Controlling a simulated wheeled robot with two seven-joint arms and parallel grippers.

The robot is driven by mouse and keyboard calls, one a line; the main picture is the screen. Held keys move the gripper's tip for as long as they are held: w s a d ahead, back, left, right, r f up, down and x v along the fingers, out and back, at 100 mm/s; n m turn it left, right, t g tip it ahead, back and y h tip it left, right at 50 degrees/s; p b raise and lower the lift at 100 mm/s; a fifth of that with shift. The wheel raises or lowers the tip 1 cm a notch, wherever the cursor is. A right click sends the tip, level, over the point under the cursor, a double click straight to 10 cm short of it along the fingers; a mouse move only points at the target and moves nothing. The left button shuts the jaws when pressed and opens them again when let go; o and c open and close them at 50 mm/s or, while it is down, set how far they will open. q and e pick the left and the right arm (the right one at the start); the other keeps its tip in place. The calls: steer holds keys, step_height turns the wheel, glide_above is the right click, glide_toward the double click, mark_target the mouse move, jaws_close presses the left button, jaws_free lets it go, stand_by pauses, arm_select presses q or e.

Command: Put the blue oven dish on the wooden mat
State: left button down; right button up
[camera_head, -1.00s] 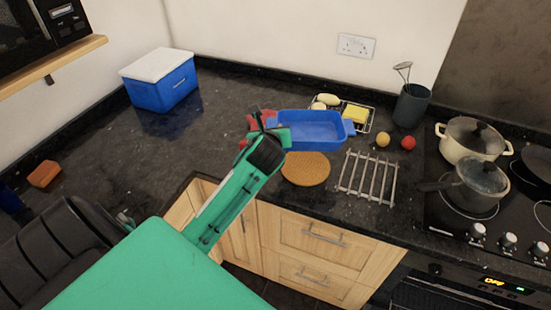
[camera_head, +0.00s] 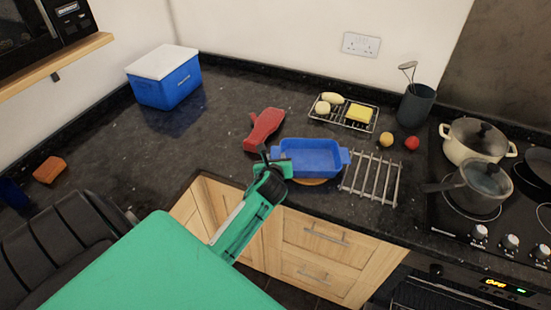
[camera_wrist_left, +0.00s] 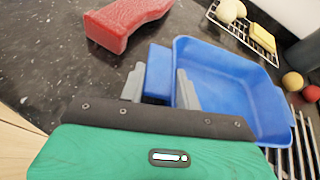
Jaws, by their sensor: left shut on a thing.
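The blue oven dish (camera_head: 308,156) is in the head view, above the round wooden mat (camera_head: 312,181). Only the near edge of the mat shows; the dish hides the rest. I cannot tell whether the dish touches it. My left gripper (camera_head: 270,161) is shut on the dish's left handle. In the left wrist view the two grey fingers (camera_wrist_left: 158,86) are on either side of that blue handle, and the dish (camera_wrist_left: 225,85) looks roughly level. My right gripper is not in view.
A metal trivet (camera_head: 371,178) lies just right of the dish. A red object (camera_head: 264,129) lies behind left. The left counter is mostly clear.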

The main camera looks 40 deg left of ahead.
arm_select(q)
steer(key=c, duration=1.1)
jaws_free()
steer(key=shift+o, duration=0.4)
steer(key=shift+s, duration=0.1)
steer(key=shift+s+d+r, duration=0.1)
steer(key=shift+s+d, duration=0.05)
steer(key=shift+s, duration=0.05)
steer(key=b+v, duration=0.1)
steer(key=v, duration=1)
steer(key=shift+r+b, duration=0.15)
steer(key=shift+b, duration=0.2)
steer(key=shift+d, duration=0.1)
